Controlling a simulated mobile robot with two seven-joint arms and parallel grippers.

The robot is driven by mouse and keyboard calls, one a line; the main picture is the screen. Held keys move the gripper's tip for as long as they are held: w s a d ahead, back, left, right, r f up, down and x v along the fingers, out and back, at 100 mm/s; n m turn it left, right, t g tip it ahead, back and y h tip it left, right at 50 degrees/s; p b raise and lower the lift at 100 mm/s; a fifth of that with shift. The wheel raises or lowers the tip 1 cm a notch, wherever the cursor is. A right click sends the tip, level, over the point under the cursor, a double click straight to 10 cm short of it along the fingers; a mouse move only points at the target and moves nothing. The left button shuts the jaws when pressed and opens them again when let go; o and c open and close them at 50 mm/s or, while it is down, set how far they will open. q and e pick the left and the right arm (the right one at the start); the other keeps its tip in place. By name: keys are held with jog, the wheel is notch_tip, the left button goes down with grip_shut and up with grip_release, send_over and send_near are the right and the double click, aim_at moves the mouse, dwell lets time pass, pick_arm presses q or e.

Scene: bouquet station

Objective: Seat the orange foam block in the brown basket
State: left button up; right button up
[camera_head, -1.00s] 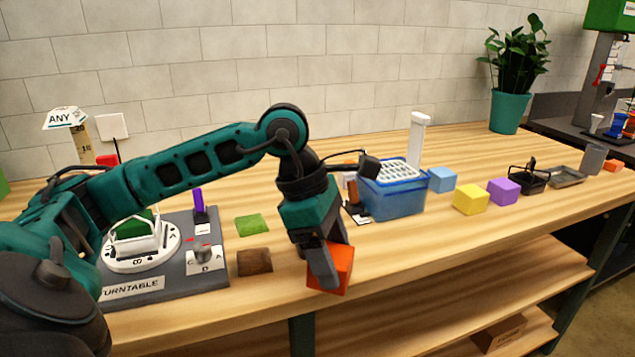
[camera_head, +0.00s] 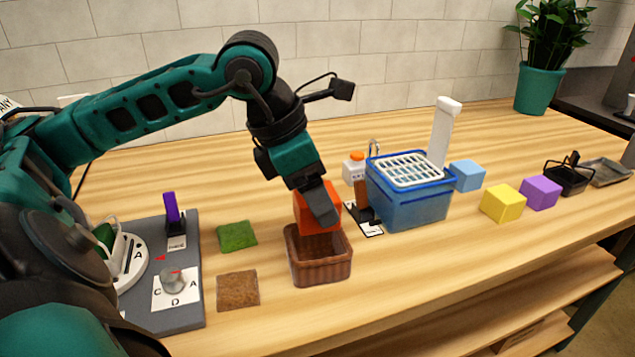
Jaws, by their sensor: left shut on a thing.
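My left gripper (camera_head: 318,208) points down and is shut on the orange foam block (camera_head: 311,221). The block is held over the back part of the brown basket (camera_head: 320,270). The basket is a small open box standing on the wooden table. The basket's inside shows dark and empty in the part I can see. The block's lower edge is near the basket's back rim; I cannot tell whether it is touching. My right gripper is not in view.
A blue bin (camera_head: 410,205) with a white grid stands right of the basket. A brown mat (camera_head: 238,290) and a green mat (camera_head: 236,236) lie to its left, beside the turntable base (camera_head: 185,310). Yellow (camera_head: 503,203), purple (camera_head: 540,191) and light blue (camera_head: 467,175) blocks sit farther right.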

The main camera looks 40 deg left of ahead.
aim_at(317, 224)
pick_arm(q)
jog(key=shift+s+f+b, duration=0.1)
jog(key=shift+f+b, duration=0.4)
jog(key=shift+f, duration=0.35)
notch_tip(317, 224, down, 3)
jog(key=b, duration=0.3)
jog(key=shift+f, duration=0.1)
jog(key=shift+f+b, duration=0.15)
jog(key=shift+b, duration=0.25)
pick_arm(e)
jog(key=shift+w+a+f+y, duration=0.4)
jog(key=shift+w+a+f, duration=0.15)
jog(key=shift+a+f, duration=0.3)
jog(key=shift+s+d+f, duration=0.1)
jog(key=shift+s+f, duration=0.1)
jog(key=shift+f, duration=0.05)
pick_arm(q)
jog(key=o, duration=1.3)
jog(key=shift+o, duration=0.5)
jog(key=shift+f, duration=0.1)
